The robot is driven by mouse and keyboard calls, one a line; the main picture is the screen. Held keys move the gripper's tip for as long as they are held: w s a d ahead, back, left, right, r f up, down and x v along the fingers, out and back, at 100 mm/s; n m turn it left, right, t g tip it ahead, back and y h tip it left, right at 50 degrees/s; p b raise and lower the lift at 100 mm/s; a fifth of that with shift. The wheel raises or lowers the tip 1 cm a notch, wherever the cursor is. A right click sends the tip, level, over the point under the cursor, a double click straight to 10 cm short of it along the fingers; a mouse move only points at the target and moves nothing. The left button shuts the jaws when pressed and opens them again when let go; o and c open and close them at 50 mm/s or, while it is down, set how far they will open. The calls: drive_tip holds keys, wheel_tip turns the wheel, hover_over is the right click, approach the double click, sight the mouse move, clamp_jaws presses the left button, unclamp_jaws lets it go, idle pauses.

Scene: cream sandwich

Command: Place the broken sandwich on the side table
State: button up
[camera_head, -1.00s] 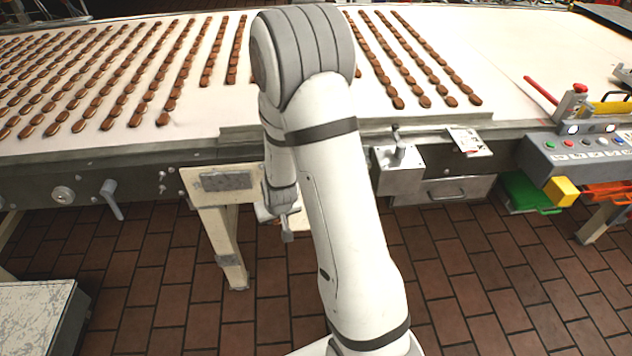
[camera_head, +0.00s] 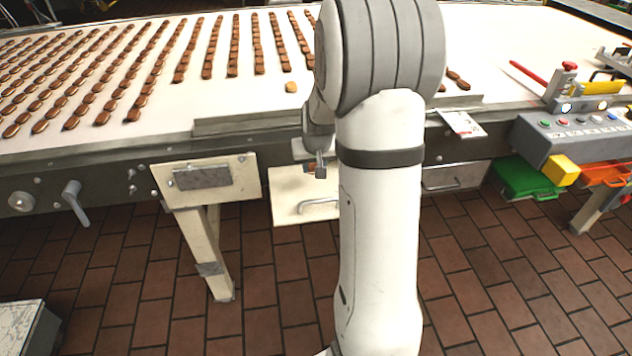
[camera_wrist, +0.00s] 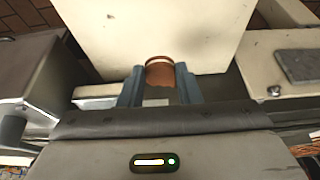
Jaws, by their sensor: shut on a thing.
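My gripper (camera_head: 317,168) hangs in front of the conveyor's near side in the head view. It is shut on the broken sandwich, a small brown piece (camera_wrist: 160,74) with a pale cream line, held between the two fingers in the wrist view. In the head view the piece is mostly hidden at the fingertips. A worn whitish tabletop (camera_head: 18,330), which may be the side table, shows at the bottom left; its top is bare where visible.
The conveyor (camera_head: 250,105) carries rows of brown sandwiches. One pale piece (camera_head: 291,87) lies apart near its front. A cream panel (camera_head: 290,200) with a handle is below my gripper. A control box (camera_head: 575,135) stands right. The brick floor (camera_head: 270,290) is open in front.

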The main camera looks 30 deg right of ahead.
sight(313, 185)
drive_tip(key=shift+f, duration=2.55)
drive_tip(key=shift+f, duration=0.15)
drive_tip(key=o, duration=1)
drive_tip(key=shift+r, duration=0.2)
drive_tip(key=v, duration=1.2)
drive_tip(key=s+a+r+n+g, duration=0.1)
drive_tip(key=s+a+r, duration=0.1)
drive_tip(key=s+a, duration=0.5)
drive_tip(key=s+a+r+n+y, duration=0.1)
drive_tip(key=s+a+r+n, duration=0.1)
drive_tip(key=s+a, duration=0.5)
drive_tip(key=s, duration=0.6)
drive_tip(key=shift+s+a+g, duration=0.3)
drive_tip(key=shift+s+g, duration=0.1)
